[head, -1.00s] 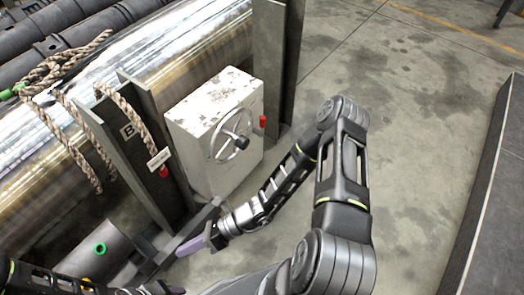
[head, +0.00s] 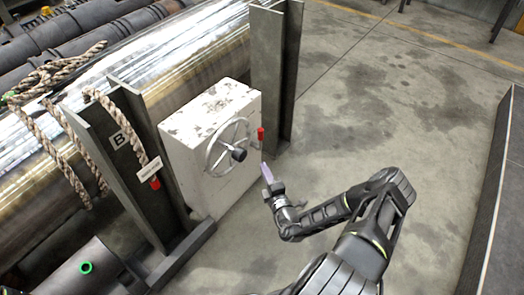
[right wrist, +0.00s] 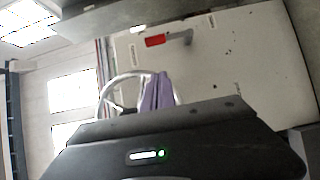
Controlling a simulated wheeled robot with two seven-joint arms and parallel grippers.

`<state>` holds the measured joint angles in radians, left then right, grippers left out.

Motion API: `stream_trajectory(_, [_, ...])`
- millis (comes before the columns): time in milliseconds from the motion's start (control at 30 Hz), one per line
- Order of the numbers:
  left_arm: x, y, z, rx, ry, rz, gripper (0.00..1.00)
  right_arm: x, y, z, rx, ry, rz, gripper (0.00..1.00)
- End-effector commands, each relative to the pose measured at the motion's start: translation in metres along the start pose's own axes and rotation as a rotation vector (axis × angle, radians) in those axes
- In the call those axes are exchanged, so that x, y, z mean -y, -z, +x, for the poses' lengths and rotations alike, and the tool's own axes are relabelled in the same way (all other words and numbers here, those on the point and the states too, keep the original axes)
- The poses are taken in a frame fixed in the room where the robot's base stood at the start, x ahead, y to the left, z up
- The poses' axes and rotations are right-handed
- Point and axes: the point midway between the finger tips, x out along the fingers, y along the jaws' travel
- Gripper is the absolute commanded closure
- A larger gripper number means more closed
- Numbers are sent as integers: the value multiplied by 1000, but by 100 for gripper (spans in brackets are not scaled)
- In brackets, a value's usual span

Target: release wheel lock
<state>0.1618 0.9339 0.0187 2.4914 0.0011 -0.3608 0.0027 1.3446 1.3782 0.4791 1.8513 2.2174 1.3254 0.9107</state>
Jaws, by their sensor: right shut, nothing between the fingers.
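A worn white box (head: 206,165) carries a grey handwheel (head: 213,150) with a dark knob. A small red-handled lever (head: 260,134) is on the box's right side, by the wheel; I take it as the wheel lock. My right gripper (head: 266,172) is below the red handle and right of the wheel, apart from both. In the right wrist view its purple fingers (right wrist: 155,92) are shut and empty. There the red handle (right wrist: 155,41) with its grey arm lies beyond the fingertips, and the wheel rim (right wrist: 118,88) shows behind them. My left gripper is out of view.
A dark post marked B (head: 112,145) with rope, a white tag (head: 150,166) and a second red piece (head: 155,183) stands left of the box. Another dark post (head: 275,70) stands behind it. The floor (head: 400,130) to the right is clear.

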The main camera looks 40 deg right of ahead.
Motion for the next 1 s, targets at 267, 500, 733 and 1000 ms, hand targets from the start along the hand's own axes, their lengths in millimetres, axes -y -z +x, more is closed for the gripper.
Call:
stream_trajectory(267, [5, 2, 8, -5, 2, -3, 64, 1, 1, 26, -3, -3, -2, 100])
stream_trajectory(500, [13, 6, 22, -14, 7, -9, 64, 3, 2, 73, -4, -4, -3, 100])
stream_trajectory(733, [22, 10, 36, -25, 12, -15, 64, 3, -11, 111, -1, -2, -5, 100])
stream_trajectory(1000, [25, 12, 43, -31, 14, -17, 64, 0, -27, 127, -2, -1, -1, 100])
